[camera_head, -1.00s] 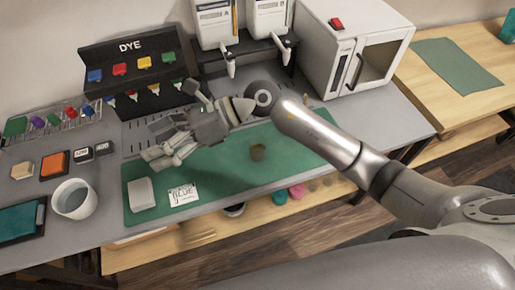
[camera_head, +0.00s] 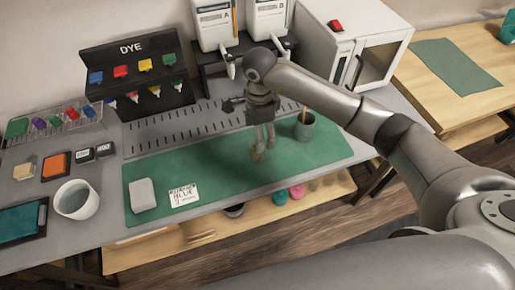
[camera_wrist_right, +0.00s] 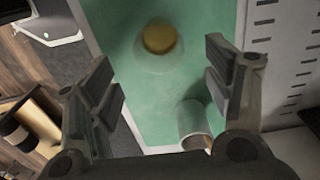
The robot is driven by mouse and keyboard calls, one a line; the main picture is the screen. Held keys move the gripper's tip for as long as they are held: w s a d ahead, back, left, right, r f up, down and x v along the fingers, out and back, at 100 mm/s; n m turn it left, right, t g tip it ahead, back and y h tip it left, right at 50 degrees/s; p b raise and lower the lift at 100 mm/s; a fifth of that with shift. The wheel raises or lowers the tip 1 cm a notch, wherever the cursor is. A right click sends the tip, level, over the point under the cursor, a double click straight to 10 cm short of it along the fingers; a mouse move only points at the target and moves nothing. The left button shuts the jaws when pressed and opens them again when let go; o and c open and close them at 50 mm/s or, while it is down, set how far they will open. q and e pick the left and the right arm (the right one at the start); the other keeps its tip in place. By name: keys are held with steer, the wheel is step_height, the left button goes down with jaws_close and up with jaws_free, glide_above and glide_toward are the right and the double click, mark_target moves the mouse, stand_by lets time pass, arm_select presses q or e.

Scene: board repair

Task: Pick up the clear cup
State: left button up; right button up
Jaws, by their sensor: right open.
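The clear cup (camera_head: 257,156) stands on the green mat and holds something amber-brown. It is small and partly hidden behind my right gripper in the head view. In the right wrist view the clear cup (camera_wrist_right: 158,42) shows from above, with faint see-through walls around the amber middle. My right gripper (camera_head: 260,140) points down over the mat, close to the cup. In the wrist view its two fingers (camera_wrist_right: 160,85) are spread wide, with nothing between the pads; the cup lies ahead of them, roughly centred. My left gripper is not in view.
A grey cup with a stick (camera_head: 305,125) stands right of my gripper; it also shows in the wrist view (camera_wrist_right: 194,120). The green mat (camera_head: 215,160) bears a white block (camera_head: 142,194) and a glue card (camera_head: 184,195). A dye rack (camera_head: 135,75) and white oven (camera_head: 362,40) stand behind.

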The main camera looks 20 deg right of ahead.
steer(key=f, duration=0.2)
steer(key=f+p, duration=0.1)
steer(key=f, duration=0.2)
steer(key=shift+a+f+p, duration=0.3)
steer(key=shift+p, duration=0.1)
steer(key=shift+f, duration=0.3)
steer(key=shift+c, duration=0.5)
steer(key=c, duration=1.1)
